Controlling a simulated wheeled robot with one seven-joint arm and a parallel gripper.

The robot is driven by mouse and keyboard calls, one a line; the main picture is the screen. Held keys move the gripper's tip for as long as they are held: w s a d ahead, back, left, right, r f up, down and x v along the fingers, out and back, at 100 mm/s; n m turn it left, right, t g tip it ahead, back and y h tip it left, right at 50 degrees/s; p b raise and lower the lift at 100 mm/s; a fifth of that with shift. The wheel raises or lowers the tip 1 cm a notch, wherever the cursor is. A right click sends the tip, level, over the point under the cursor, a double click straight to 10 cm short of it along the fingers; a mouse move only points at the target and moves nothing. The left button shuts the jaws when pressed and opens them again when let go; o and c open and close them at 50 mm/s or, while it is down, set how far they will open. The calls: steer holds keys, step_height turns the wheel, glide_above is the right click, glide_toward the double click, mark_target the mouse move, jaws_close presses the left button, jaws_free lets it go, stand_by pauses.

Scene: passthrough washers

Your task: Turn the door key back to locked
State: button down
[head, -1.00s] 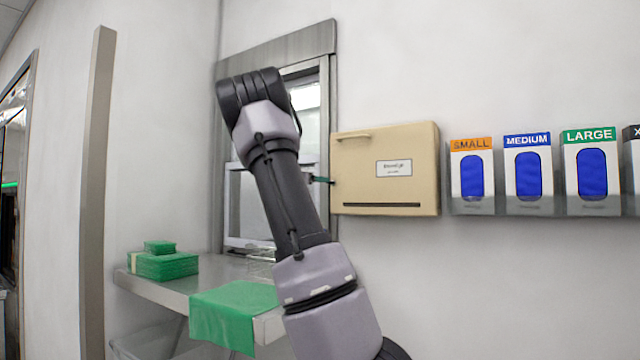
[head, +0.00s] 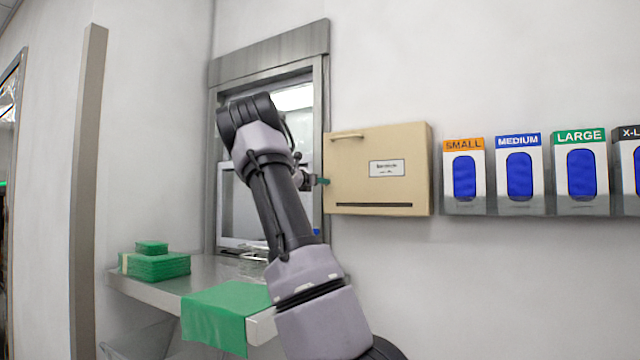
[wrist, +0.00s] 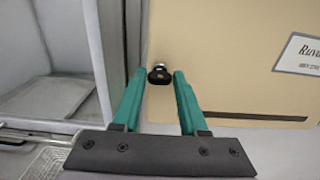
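The door key (wrist: 160,75) is a small dark knob with a silver collar, at the left side of the beige cabinet. In the wrist view it shows between the tips of my gripper's two teal fingers (wrist: 159,72). The fingers are apart, with a gap visible on each side of the key. In the head view my gripper (head: 322,181) is at the left edge of the beige cabinet (head: 400,145), and the key itself is not discernible there. The key's exact angle is too small to read.
A metal-framed pass-through window (head: 268,52) lies behind my arm. A steel shelf (head: 160,292) below holds folded green cloths (head: 158,265) and a hanging green cloth (head: 215,315). Glove dispensers (head: 520,175) line the wall at right.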

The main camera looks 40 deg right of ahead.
stand_by(0.3)
steer(key=m, duration=1.7)
steer(key=shift+s+f+m, duration=0.2)
steer(key=shift+f+m, duration=0.05)
steer(key=shift+m, duration=0.15)
stand_by(0.4)
steer(key=shift+c, duration=2.2)
jaws_free()
